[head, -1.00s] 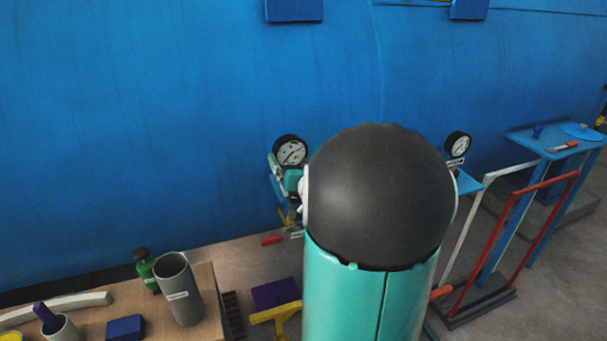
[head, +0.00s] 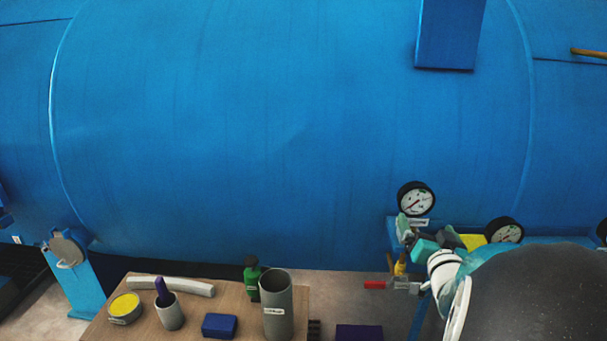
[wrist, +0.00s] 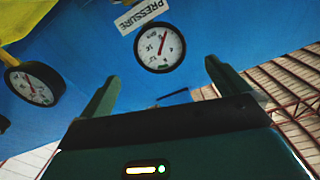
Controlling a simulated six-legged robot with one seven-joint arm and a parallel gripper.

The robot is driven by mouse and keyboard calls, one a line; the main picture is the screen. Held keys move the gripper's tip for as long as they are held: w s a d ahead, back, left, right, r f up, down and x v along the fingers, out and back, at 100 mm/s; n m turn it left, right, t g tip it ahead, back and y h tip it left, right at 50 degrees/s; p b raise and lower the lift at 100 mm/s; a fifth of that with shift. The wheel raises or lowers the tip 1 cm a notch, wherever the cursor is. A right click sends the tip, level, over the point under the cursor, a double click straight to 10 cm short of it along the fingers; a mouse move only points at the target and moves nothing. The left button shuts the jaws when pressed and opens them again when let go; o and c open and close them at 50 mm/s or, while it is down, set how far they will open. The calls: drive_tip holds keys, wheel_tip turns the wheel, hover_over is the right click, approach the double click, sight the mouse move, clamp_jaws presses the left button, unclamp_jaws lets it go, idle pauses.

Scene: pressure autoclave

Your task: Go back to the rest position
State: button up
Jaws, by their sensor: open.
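My gripper is open and empty. Its two dark green fingers (wrist: 163,88) are spread in the wrist view, with nothing between them. In the head view my gripper (head: 408,232) is at the right, just below a round white pressure gauge (head: 416,198) on the blue autoclave (head: 270,120). The wrist view shows a gauge (wrist: 160,47) with a "PRESSURE" label beyond the fingertips; I cannot tell whether they touch anything. My arm's dark rounded link fills the lower right of the head view and hides what is behind it.
A second gauge (head: 504,231) and a red-handled valve (head: 376,285) are close to my gripper. A wooden table (head: 245,322) at lower left holds a grey cylinder (head: 277,305), a green bottle (head: 252,278), a blue block (head: 219,326) and a yellow-topped tin (head: 125,308).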

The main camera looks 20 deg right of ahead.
drive_tip(key=w+a+n+g+y, duration=0.2)
drive_tip(key=a+n+g+y, duration=0.25)
drive_tip(key=a, duration=1.45)
drive_tip(key=s+a+n+g+y, duration=0.2)
drive_tip(key=s+a, duration=0.3)
drive_tip(key=a, duration=0.3)
drive_tip(key=s+a+n+g+y, duration=0.2)
drive_tip(key=s+a+g, duration=0.1)
drive_tip(key=s+a, duration=0.3)
drive_tip(key=a, duration=0.2)
drive_tip(key=shift+s+a+f+g, duration=0.3)
drive_tip(key=shift+a+f+g, duration=0.05)
drive_tip(key=shift+f, duration=0.05)
